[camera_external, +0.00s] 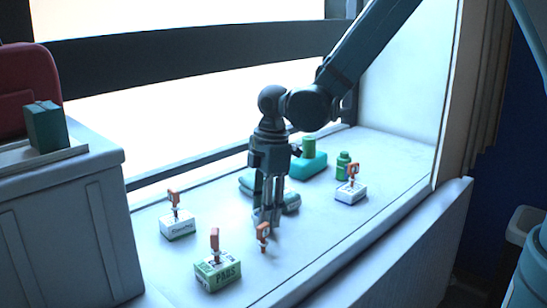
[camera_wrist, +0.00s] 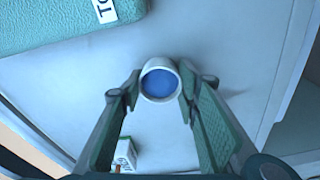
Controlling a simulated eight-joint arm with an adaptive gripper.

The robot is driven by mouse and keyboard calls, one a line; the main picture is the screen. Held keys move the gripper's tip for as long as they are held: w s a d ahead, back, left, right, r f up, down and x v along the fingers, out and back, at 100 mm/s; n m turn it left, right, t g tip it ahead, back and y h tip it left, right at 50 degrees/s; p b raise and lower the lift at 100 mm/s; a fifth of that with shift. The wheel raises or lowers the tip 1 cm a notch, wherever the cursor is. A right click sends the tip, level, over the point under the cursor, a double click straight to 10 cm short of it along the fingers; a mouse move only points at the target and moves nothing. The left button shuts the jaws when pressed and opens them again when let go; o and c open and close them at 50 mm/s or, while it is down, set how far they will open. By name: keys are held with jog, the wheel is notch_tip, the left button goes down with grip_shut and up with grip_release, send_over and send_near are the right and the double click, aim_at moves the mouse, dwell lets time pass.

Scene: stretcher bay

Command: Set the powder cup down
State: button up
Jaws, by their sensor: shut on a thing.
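The powder cup (camera_wrist: 146,88) is a small pale round cup with a blue inside, seen from above in the wrist view. My gripper (camera_wrist: 160,88) is shut on it, with one fingertip on each side. In the external view my gripper (camera_external: 267,217) points straight down, its fingertips low over the pale ledge (camera_external: 335,235). The cup is hard to make out between the fingers there. I cannot tell whether its base touches the ledge.
A small orange piece (camera_external: 262,238) is close in front of my gripper. Behind are a teal block (camera_external: 313,165) and a green bottle (camera_external: 343,167). The front right ledge is clear.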

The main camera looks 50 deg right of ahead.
jog(key=shift+f, duration=0.2)
jog(key=o, duration=0.9)
jog(key=shift+c, duration=0.2)
jog(key=shift+r, duration=0.2)
notch_tip(320, 180, up, 12)
jog(key=d, duration=0.1)
jog(key=shift+s+d+p, duration=0.2)
jog(key=shift+p, duration=0.1)
dwell(0.7)
